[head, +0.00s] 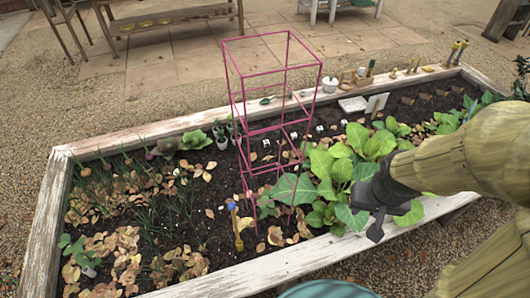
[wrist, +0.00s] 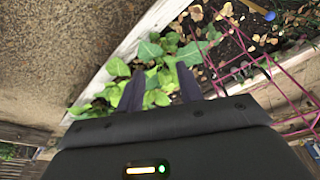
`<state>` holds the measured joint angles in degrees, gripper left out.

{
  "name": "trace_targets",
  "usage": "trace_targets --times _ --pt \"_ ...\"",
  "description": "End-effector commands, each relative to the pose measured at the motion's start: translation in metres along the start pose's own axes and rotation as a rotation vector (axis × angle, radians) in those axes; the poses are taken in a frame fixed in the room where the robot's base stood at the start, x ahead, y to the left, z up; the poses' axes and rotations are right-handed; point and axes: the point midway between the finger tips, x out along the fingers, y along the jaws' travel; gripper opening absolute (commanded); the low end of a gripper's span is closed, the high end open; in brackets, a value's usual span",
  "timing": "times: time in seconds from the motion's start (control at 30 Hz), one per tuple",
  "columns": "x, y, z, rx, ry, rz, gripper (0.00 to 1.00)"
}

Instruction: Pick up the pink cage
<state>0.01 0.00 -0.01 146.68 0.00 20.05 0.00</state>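The pink cage (head: 282,71) is a tall, open frame of thin square rods. It stands upright in the soil of the raised bed, left of my gripper in the head view. Its lower legs are partly hidden by leaves. In the wrist view the pink cage (wrist: 272,64) shows only in part, at the right side. My gripper (head: 387,218) is over the front edge of the bed, apart from the cage. In the wrist view my gripper (wrist: 160,82) has its two dark fingers spread, with nothing held between them; green leaves lie beyond them.
Leafy green plants (head: 365,145) grow between the cage and my gripper. The white wooden bed frame (head: 285,262) runs along the front. A blue-topped yellow tool (head: 236,228) stands by the cage's base. Pots and hand tools (head: 420,68) line the back edge.

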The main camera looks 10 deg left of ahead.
Motion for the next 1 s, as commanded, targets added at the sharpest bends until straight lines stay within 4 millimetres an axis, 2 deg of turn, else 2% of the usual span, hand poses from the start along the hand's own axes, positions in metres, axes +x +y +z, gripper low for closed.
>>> trace_targets --times 0.13,0.23,0.37,0.47,0.6,0.7,0.9,1.0 --pt "0.008 0.001 -0.003 -0.018 0.011 0.005 0.36" --pt "0.029 0.004 -0.014 -0.075 0.046 0.018 0.36" --pt "0.077 0.003 -0.039 -0.223 0.135 0.024 0.36" --pt "0.122 -0.006 -0.061 -0.371 0.231 -0.003 0.36" --pt "0.181 -0.034 -0.085 -0.569 0.382 -0.1 0.36" --pt "0.217 -0.061 -0.093 -0.684 0.501 -0.207 0.36" --pt "0.269 -0.122 -0.089 -0.826 0.771 -0.492 0.36" --pt "0.282 -0.147 -0.08 -0.841 0.92 -0.656 0.36"
